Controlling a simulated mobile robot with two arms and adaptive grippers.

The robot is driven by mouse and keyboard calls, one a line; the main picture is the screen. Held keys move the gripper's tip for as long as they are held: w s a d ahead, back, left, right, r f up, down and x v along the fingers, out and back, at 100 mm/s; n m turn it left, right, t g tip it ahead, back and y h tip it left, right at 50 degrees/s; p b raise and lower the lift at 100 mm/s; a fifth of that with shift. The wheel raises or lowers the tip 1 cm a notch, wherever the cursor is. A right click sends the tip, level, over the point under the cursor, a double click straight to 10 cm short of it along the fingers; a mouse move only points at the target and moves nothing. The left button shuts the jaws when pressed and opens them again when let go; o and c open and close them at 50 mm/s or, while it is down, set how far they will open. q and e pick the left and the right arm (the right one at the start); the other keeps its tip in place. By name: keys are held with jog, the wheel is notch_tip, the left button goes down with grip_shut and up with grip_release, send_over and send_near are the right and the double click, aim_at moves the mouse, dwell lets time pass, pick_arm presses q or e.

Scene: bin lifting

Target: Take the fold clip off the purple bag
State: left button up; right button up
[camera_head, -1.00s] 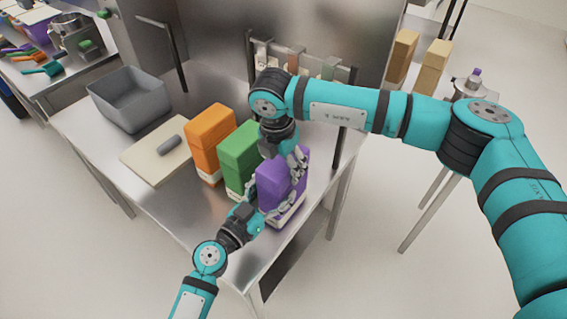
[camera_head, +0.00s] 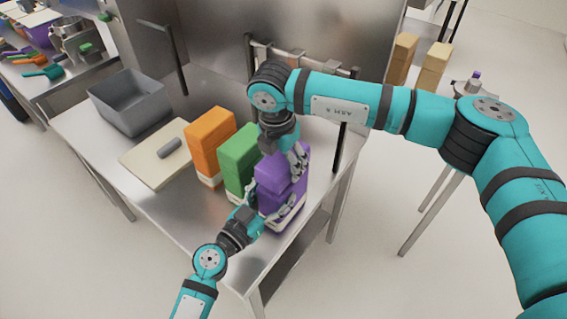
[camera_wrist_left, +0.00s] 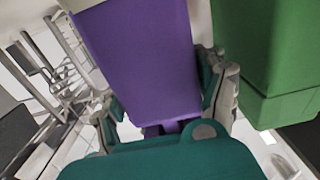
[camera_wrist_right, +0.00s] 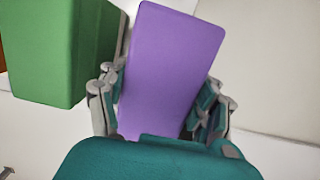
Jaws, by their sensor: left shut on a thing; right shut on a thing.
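The purple bag (camera_head: 281,174) stands at the near right corner of the steel table, a blocky body with a pale base. My left gripper (camera_head: 271,206) reaches in from the near side and is shut around its lower part. In the left wrist view the purple bag (camera_wrist_left: 140,60) fills the space between the fingers. My right gripper (camera_head: 288,163) comes from above and is shut on the upper part. In the right wrist view the broad purple face (camera_wrist_right: 170,65) lies between the fingers. I cannot make out the fold clip as a separate piece.
A green bag (camera_head: 238,155) stands close on the left of the purple one, with an orange bag (camera_head: 209,143) beyond it. A pale board (camera_head: 150,165) with a grey roll and a grey bin (camera_head: 128,103) lie farther left. A rail with hanging pieces stands behind.

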aim_at(284, 155)
jog(key=shift+r, duration=0.2)
jog(key=shift+r, duration=1.9)
pick_arm(q)
jog(key=o, duration=1.8)
jog(key=shift+o, duration=0.2)
